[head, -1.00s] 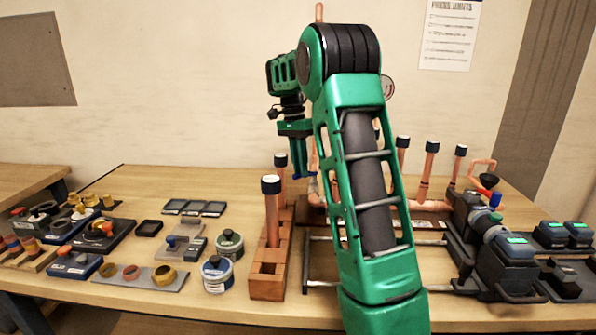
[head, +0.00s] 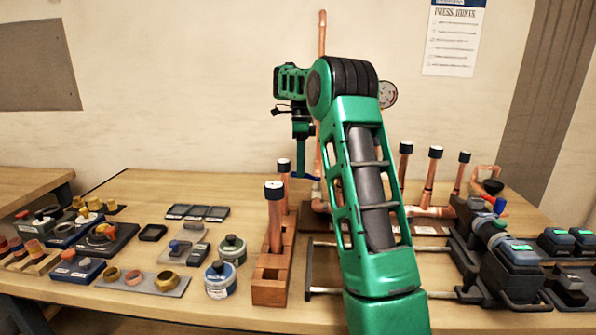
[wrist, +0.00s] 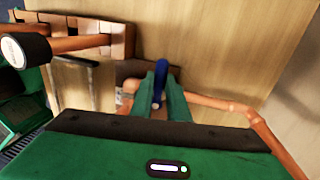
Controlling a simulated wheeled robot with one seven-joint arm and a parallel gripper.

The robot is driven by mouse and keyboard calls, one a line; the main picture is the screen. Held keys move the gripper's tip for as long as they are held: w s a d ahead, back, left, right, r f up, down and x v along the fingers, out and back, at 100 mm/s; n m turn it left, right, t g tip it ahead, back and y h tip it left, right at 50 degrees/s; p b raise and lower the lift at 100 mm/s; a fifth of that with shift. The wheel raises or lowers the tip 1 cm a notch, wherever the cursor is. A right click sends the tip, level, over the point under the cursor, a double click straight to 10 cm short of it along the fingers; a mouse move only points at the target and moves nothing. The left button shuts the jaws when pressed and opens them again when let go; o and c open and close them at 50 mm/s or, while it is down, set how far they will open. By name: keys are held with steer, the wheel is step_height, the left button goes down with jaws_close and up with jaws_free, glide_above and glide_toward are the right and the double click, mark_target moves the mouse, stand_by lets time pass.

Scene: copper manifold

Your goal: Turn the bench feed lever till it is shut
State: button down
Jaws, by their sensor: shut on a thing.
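The blue feed lever (wrist: 162,68) stands out between the two green fingertips in the wrist view. In the head view a small part of the lever (head: 311,177) shows at the foot of the upright copper pipe (head: 322,60). My gripper (wrist: 159,92) is shut on the lever and points down at it; in the head view my gripper (head: 302,168) is left of my forearm. My fingers hide part of the lever and most of the valve body under it. My forearm hides part of the copper manifold (head: 432,211).
A wooden rack (head: 270,291) with capped copper tubes stands left of my forearm, close to my gripper. A round gauge (head: 388,94) is behind my arm. A dark press tool (head: 508,270) lies on the right. Bare bench lies at the back left.

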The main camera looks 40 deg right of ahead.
steer(key=shift+w+d+r+m, duration=0.1)
steer(key=shift+w+r+m, duration=0.15)
steer(key=shift+w+m, duration=0.05)
steer(key=c, duration=1.7)
jaws_free()
steer(key=shift+w+f, duration=0.1)
steer(key=r, duration=0.3)
steer(key=w+d+r, duration=0.1)
steer(key=r, duration=0.6)
steer(key=shift+w+d+r, duration=0.2)
steer(key=shift+d+r, duration=0.05)
